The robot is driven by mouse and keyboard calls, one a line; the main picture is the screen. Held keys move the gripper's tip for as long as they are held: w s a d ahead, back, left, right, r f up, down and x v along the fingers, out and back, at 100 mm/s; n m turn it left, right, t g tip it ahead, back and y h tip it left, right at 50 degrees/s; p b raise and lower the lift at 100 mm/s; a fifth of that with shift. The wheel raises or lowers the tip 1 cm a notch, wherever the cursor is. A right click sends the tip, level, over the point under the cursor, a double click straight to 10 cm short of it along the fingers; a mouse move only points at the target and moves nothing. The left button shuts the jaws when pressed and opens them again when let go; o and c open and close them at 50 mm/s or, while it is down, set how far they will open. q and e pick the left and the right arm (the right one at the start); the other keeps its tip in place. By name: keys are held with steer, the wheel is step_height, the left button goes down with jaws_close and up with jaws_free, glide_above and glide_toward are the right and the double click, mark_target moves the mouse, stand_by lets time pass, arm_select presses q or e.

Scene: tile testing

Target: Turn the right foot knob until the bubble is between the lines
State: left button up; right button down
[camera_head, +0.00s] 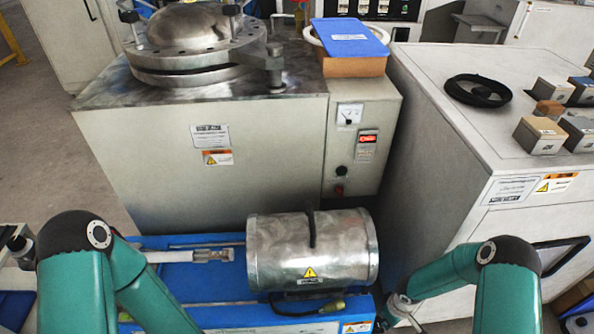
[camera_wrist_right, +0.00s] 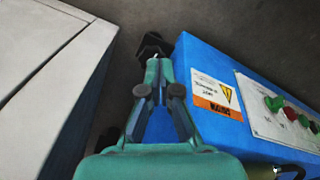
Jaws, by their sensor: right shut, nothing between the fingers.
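My right gripper (camera_wrist_right: 153,46) shows in the right wrist view with its dark fingertips together and nothing between them. It is beside the corner of a blue machine (camera_wrist_right: 205,60), over dark floor; I cannot tell whether it touches anything. In the head view my right arm reaches down to the right end of the blue machine (camera_head: 225,318), which carries a metal cylinder (camera_head: 280,252). I cannot make out the right foot knob or the bubble with its lines in either view. My left arm shows at the lower left of the head view, but its gripper is out of frame.
A white cabinet (camera_head: 440,165) stands to the right, also seen at the left of the wrist view (camera_wrist_right: 40,60). A grey machine (camera_head: 270,150) stands behind. A panel (camera_wrist_right: 270,110) with green and red buttons is on the blue machine. A narrow floor gap separates cabinet and machine.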

mark_target(377, 324)
steer(key=f+b, duration=0.1)
steer(key=f, duration=0.1)
steer(key=f+b, duration=0.2)
steer(key=f, duration=0.1)
steer(key=f+b, duration=0.2)
steer(key=shift+w+d+f, duration=0.15)
steer(key=shift+d+f, duration=0.15)
steer(key=shift+f, duration=0.1)
steer(key=shift+w+a, duration=0.1)
steer(key=shift+w, duration=0.05)
stand_by(0.5)
steer(key=shift+w+b, duration=0.1)
steer(key=shift+b, duration=0.35)
